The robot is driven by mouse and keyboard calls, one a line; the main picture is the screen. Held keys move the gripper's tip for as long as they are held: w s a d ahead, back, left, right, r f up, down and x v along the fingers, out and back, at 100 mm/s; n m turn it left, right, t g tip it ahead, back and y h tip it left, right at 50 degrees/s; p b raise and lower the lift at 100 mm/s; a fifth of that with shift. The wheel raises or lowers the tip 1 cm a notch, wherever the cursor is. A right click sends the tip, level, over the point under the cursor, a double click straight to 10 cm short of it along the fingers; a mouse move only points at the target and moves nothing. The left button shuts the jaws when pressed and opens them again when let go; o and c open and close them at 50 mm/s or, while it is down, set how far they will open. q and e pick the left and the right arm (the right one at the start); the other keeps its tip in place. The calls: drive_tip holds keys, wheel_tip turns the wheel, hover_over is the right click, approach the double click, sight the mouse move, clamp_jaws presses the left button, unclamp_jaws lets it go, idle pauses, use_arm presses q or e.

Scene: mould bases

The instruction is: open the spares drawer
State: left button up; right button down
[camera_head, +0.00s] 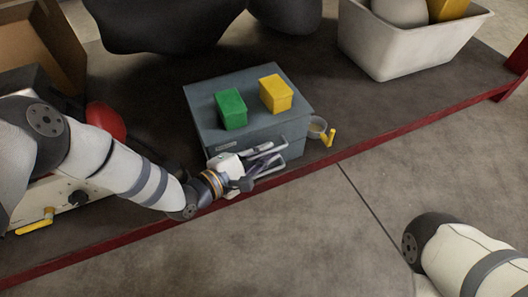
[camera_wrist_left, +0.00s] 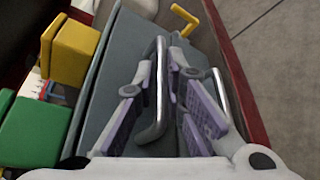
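A grey drawer cabinet (camera_head: 205,117) stands near the bench's front edge, with a small label on its front that I cannot read. Its front has an upper and a lower metal bar handle. My left gripper (camera_head: 262,166) is at these handles. In the left wrist view, the upper handle (camera_wrist_left: 160,92) lies between the spread fingers of my left gripper (camera_wrist_left: 160,68), with gaps showing beside it. The lower handle (camera_wrist_left: 221,97) is outside the right-hand finger. The drawers look shut. Which one is the spares drawer I cannot tell. My right gripper is out of view.
A green block (camera_head: 231,110) and a yellow block (camera_head: 275,94) sit on the cabinet. A small cup (camera_head: 317,127) and a yellow hooked piece (camera_head: 329,138) are right of it. A white bin (camera_head: 410,50) stands behind right. A red rim (camera_head: 420,121) edges the bench.

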use_arm(q)
clamp_jaws()
